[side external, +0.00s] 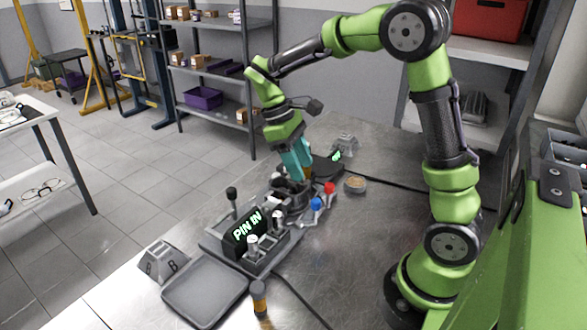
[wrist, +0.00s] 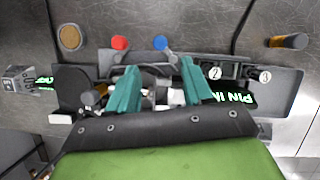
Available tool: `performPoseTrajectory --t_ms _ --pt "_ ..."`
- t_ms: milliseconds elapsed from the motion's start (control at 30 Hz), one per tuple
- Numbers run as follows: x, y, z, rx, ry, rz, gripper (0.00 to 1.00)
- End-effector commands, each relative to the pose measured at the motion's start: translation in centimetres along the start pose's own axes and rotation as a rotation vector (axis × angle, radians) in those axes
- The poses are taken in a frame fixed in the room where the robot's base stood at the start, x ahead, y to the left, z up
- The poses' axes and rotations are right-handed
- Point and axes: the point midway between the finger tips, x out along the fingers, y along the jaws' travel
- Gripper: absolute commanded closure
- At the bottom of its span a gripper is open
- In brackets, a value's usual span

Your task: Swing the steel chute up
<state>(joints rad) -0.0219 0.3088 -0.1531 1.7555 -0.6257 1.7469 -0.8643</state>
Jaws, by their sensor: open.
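My gripper (side external: 297,176) points down over the middle of a grey bench fixture (side external: 262,262), with its teal fingers apart. In the wrist view my gripper (wrist: 158,80) shows a wide gap between the fingers, with grey and bright metal parts of the fixture below it. The steel chute cannot be told apart for certain among these parts; the fingers hide some of them. I cannot tell whether the fingers touch anything. A lit display (side external: 246,232) on the fixture reads "PIN IN". A red knob (side external: 329,188) and a blue knob (side external: 316,204) stand beside the gripper.
A grey tray (side external: 205,292) lies at the fixture's front end, near an amber-and-black cylinder (side external: 259,297). A block marked B (side external: 160,262) stands left of it. A round dish (side external: 355,184) lies right of the gripper. A black lever (side external: 232,202) rises by the display. Cables cross the bench.

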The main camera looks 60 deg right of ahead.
Motion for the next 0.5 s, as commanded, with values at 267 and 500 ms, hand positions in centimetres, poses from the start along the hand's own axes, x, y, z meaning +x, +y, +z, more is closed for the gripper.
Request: performPoseTrajectory --t_ms 267,500 --pt "6.0 0.0 0.1 0.000 -0.003 -0.002 0.49" --pt "9.0 0.0 0.0 0.002 0.000 -0.001 0.49"
